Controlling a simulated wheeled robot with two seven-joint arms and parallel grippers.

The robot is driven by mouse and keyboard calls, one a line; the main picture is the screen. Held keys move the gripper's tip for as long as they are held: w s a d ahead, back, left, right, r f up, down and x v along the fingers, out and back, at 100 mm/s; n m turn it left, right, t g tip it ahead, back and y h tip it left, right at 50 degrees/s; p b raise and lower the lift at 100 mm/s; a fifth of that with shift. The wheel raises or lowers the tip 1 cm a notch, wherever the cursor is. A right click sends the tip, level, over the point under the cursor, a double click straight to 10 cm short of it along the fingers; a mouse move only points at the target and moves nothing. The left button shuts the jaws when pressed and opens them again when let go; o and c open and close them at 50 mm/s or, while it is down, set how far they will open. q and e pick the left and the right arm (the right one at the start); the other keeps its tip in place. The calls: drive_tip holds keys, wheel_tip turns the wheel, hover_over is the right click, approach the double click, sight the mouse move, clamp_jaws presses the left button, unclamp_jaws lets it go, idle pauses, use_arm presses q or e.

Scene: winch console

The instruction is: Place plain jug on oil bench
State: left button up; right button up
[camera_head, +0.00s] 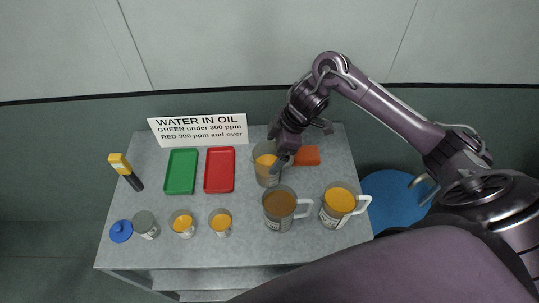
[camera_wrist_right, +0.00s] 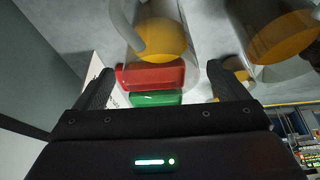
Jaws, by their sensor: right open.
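A clear jug (camera_head: 264,172) with orange liquid stands upright at the back middle of the grey bench (camera_head: 155,255). My right gripper (camera_head: 285,153) is at its right side and hides part of it. A labelled jug with brown liquid (camera_head: 278,210) and a labelled jug with orange liquid (camera_head: 337,206) stand at the front right, handles to the right. I cannot tell for certain which jug is plain. My left gripper is out of view.
Green (camera_head: 181,171) and red (camera_head: 219,169) trays lie left of the back jug, before a sign (camera_head: 198,130). An orange block (camera_head: 307,155) is to its right. Small cups (camera_head: 183,223), a blue lid (camera_head: 121,231) and a yellow-black tool (camera_head: 126,171) occupy the left.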

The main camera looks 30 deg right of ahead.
drive_tip(key=v, duration=0.8)
drive_tip(key=shift+p, duration=0.35)
drive_tip(key=shift+s, duration=0.1)
